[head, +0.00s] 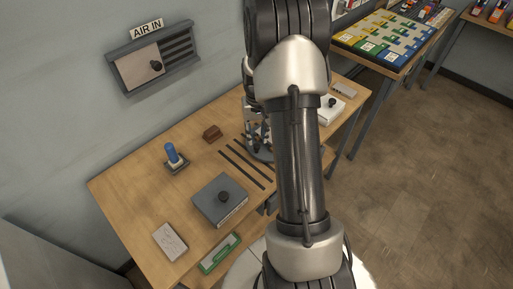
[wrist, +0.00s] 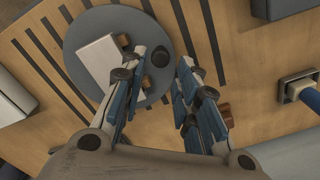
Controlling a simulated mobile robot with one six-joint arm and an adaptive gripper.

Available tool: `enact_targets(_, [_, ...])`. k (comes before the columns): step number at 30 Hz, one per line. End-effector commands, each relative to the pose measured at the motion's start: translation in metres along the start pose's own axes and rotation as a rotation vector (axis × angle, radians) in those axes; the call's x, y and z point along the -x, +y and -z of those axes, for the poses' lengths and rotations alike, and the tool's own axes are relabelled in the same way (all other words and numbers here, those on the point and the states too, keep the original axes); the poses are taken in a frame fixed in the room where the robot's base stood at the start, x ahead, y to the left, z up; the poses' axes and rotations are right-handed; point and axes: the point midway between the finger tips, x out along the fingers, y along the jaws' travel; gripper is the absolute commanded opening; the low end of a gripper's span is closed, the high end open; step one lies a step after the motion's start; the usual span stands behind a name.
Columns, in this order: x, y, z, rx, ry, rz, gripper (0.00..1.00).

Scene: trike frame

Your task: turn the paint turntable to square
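The paint turntable (wrist: 84,24) is a round grey disc on the wooden table, seen in the wrist view. A white block (wrist: 97,60) lies on it at a slant, with small brown pieces (wrist: 122,40) at its edge. A dark round knob (wrist: 160,56) stands near the disc's right rim. My gripper (wrist: 156,78) is open, its two blue-padded fingers apart, with the knob seen between and beyond the tips. The left finger covers part of the disc. In the head view my arm hides most of the turntable (head: 260,153); I cannot tell whether the fingers touch anything.
Dark strips (head: 242,168) lie on the table (head: 130,185) beside the turntable. A grey box with a black knob (head: 220,201), a blue-handled tool on a base (head: 174,157) and a brown block (head: 212,132) stand nearby. A white box (head: 330,110) is at the far end.

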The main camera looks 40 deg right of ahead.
Motion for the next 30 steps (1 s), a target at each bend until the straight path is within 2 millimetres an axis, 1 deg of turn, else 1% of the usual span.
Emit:
enact_targets(1, [-0.015, 0.000, -0.001, 0.000, -0.004, 0.000, 0.29])
enact_targets(3, [-0.028, 0.000, -0.001, 0.000, -0.003, 0.000, 0.29])
enact_targets(6, [-0.043, 0.000, -0.001, 0.000, -0.002, 0.000, 0.29])
enact_targets(10, [-0.056, 0.000, -0.001, 0.000, -0.002, 0.000, 0.29])
enact_targets(15, [-0.062, 0.000, 0.000, 0.000, 0.001, 0.000, 0.29])
enact_targets(22, [-0.061, 0.000, 0.000, 0.000, 0.001, 0.000, 0.29])
enact_targets(30, [-0.061, 0.000, 0.000, 0.000, 0.000, 0.000, 0.11])
